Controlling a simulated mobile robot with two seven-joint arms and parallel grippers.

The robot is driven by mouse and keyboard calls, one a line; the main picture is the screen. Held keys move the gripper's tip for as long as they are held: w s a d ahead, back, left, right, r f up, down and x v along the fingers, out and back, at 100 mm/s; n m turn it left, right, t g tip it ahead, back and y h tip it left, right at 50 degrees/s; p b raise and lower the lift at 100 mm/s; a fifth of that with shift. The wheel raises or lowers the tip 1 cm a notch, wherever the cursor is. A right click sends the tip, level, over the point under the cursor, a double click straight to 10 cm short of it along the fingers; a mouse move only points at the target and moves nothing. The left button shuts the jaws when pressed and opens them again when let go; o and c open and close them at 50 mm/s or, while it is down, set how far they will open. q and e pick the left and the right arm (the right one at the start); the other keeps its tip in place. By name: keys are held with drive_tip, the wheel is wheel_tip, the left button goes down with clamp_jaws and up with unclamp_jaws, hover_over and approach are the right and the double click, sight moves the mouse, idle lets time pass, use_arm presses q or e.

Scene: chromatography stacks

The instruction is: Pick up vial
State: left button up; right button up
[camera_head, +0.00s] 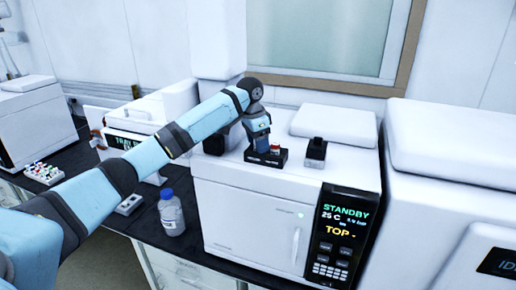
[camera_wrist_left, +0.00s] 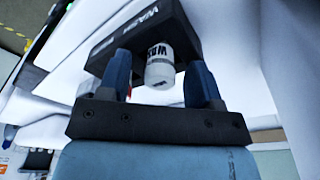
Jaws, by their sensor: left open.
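My left gripper (camera_head: 262,143) reaches down over a small black holder (camera_head: 265,158) on top of the white instrument. In the left wrist view its two dark blue fingers (camera_wrist_left: 160,82) are apart. A small white vial (camera_wrist_left: 160,68) with dark lettering appears between the fingers, with a gap on each side. It stands at the black holder, which is marked "WASH" (camera_wrist_left: 125,38). In the head view a small white and red vial (camera_head: 276,149) shows beside the fingers. The fingertips are partly hidden there. My right gripper is not in view.
A second black block (camera_head: 316,152) stands right of the holder. The instrument (camera_head: 255,215) has a "STANDBY" panel (camera_head: 340,230). A blue-capped bottle (camera_head: 171,213) stands on the dark bench at left. A vial tray (camera_head: 43,172) lies farther left. A large white machine (camera_head: 455,150) stands at right.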

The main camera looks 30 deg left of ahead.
use_arm(q)
drive_tip(key=c, duration=1)
